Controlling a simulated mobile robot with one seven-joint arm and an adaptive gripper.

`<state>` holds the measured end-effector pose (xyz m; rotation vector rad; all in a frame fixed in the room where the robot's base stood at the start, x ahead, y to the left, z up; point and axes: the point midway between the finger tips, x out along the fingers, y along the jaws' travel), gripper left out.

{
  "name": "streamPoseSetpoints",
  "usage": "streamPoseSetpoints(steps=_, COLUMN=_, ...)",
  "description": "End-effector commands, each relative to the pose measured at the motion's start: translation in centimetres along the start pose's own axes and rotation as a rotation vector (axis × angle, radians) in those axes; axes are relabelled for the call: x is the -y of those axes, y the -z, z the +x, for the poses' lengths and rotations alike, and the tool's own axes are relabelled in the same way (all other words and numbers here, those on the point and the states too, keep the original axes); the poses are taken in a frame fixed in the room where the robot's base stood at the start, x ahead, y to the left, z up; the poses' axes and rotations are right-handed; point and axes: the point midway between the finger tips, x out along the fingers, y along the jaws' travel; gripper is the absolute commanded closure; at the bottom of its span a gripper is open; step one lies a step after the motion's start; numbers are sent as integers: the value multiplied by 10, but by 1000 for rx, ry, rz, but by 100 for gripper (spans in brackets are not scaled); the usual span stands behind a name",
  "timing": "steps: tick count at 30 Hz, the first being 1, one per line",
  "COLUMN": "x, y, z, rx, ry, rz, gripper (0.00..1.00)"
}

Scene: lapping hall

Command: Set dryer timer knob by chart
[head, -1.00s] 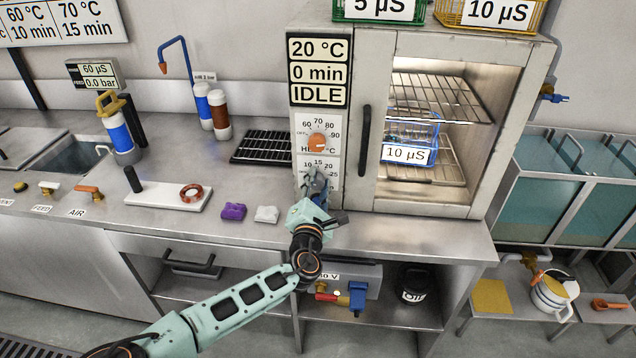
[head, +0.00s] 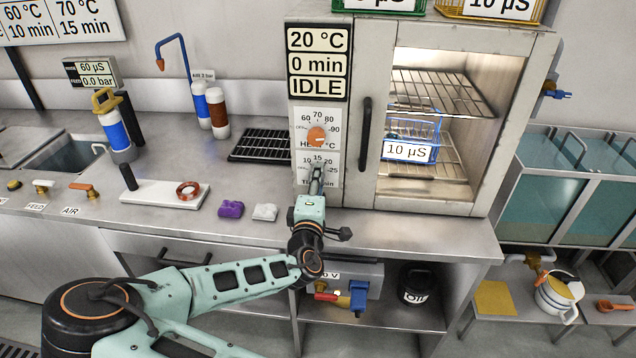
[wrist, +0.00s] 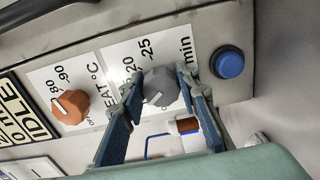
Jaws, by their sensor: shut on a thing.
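The grey timer knob (wrist: 162,88) sits on the dryer's front panel, beside a scale marked in minutes. My gripper (wrist: 163,84) is shut on this knob, one finger on each side. In the head view my gripper (head: 316,178) covers the knob. A white line shows on the knob, but I cannot tell which number it meets. The orange heat knob (head: 317,136) is above it and also shows in the wrist view (wrist: 70,106). The dryer display (head: 318,64) reads 20 °C, 0 min, IDLE. The chart (head: 60,18), partly cut off, shows 60 °C 10 min and 70 °C 15 min.
A blue basket labelled 10 µS (head: 408,150) stands on a rack inside the dryer. The black door handle (head: 365,134) is right of the panel. A blue button (wrist: 229,64) is near the timer knob. Purple (head: 231,209) and white (head: 265,212) pieces lie on the counter.

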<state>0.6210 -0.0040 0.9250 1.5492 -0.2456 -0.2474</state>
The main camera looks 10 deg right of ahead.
Motion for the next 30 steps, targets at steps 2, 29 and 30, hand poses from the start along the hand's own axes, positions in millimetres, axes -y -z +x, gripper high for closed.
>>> streamPoseSetpoints(steps=2, x=2, y=0, z=0, rx=0, ry=0, rz=78, gripper=95)
streamPoseSetpoints(steps=29, x=6, y=2, z=0, rx=-1, ry=-1, rz=931, gripper=95)
streamPoseSetpoints(steps=30, x=6, y=2, z=0, rx=-1, ry=-2, rz=966, gripper=95)
